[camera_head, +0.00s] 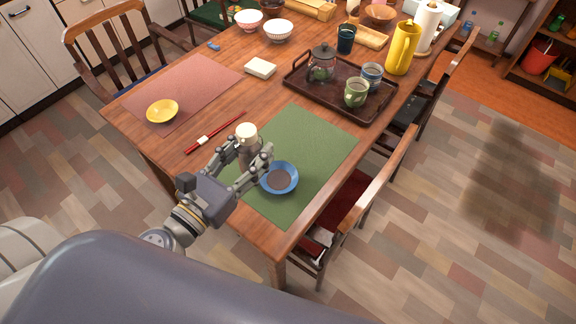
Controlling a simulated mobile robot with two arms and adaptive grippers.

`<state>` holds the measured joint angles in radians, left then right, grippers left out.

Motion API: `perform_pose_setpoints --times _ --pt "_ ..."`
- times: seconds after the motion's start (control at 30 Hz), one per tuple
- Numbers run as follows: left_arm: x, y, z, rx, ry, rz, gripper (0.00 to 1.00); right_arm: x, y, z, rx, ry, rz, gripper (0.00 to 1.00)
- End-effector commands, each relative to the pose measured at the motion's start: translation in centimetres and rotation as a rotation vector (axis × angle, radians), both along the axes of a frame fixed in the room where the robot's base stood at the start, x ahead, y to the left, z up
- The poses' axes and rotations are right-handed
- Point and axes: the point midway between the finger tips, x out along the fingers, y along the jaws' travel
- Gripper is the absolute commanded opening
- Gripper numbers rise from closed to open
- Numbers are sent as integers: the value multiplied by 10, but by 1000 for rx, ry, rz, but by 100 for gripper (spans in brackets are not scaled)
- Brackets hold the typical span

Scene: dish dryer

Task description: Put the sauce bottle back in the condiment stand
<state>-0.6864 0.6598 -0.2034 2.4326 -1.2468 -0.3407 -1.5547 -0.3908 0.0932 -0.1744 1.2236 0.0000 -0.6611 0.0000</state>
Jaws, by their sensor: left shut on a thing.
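My left gripper (257,157) is shut around a small upright container with a round cream top, which looks to be the sauce bottle (246,132). The fingers hide most of its body. The gripper is over the green placemat (313,146), just behind and left of a blue bowl (279,178). I cannot tell whether the bottle's base touches the mat. A light wooden holder (371,38) at the table's far right may be the condiment stand, but it is too small to be sure. My right gripper is not in view.
A dark tray (298,88) with a glass teapot (321,63) and two cups stands behind the mat. A yellow pitcher (402,47), a dark cup (346,38) and a paper roll (427,27) stand near the wooden holder. Red chopsticks (222,128) lie left of the gripper.

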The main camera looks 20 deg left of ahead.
Motion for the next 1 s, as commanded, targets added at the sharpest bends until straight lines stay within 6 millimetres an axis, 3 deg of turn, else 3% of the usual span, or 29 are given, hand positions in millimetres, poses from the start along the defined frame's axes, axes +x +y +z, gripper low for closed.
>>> perform_pose_setpoints --times 0.03,0.5,0.8,1.0 --pt "2 0 -16 3 -3 -24 13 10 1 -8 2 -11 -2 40" --pt "7 -7 -74 1 -3 -255 13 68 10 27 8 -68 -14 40" --pt "4 -15 -102 1 1 -398 13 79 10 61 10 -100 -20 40" --pt "2 -19 -108 2 3 -456 13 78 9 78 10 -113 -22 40"
